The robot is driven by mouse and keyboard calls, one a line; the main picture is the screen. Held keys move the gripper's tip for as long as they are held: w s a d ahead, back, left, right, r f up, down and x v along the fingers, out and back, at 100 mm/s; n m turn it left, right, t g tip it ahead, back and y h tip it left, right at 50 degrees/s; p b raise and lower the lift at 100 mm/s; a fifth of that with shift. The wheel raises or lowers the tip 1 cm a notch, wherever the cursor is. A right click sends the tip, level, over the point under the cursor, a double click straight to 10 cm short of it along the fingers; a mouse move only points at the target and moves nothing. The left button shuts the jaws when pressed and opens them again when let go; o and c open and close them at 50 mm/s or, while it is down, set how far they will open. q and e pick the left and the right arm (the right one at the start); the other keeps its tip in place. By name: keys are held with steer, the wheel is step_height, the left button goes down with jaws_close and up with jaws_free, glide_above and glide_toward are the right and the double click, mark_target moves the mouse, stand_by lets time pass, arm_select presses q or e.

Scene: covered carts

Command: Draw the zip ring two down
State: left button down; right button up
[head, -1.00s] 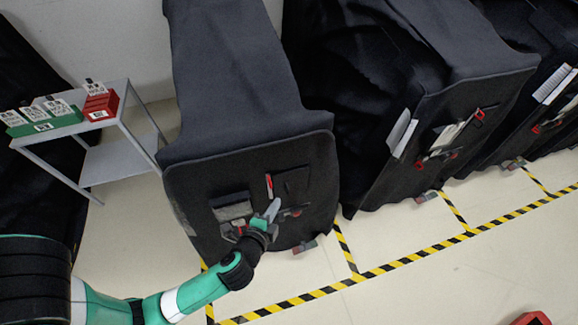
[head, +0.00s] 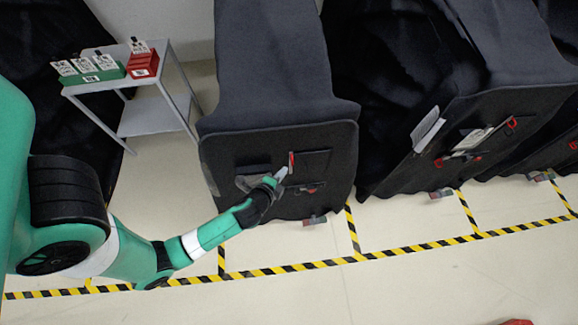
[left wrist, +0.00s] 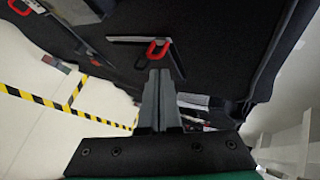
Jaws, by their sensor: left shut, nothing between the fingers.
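The dark covered cart (head: 222,190) in front of me has red pulls on its front panel. An upright red pull (head: 291,158) sits near the panel's middle, and a dark fitting with a small red part (head: 310,189) sits lower right. My left gripper (head: 284,172) is at the panel, just below and left of the upright pull. In the left wrist view a red ring (left wrist: 158,48) hangs by a grey angled strip (left wrist: 128,39). The left fingertips (left wrist: 157,73) are shut and empty, close to the ring and apart from it in the picture. I cannot read any number. The right gripper is out of view.
A grey shelf cart (head: 160,113) with a green box (head: 92,77) and a red box (head: 143,66) stands left. More covered carts (head: 400,160) stand right. Yellow-black tape (head: 310,265) marks the floor.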

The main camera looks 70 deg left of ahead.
arm_select(q)
steer(key=x, duration=0.5)
steer(key=shift+w+a+f, duration=0.25)
step_height(320, 180, down, 14)
steer(key=b, duration=1.3)
steer(key=shift+f, duration=0.2)
steer(key=shift+r, duration=0.1)
steer(key=p+v, duration=0.3)
steer(key=v, duration=1.1)
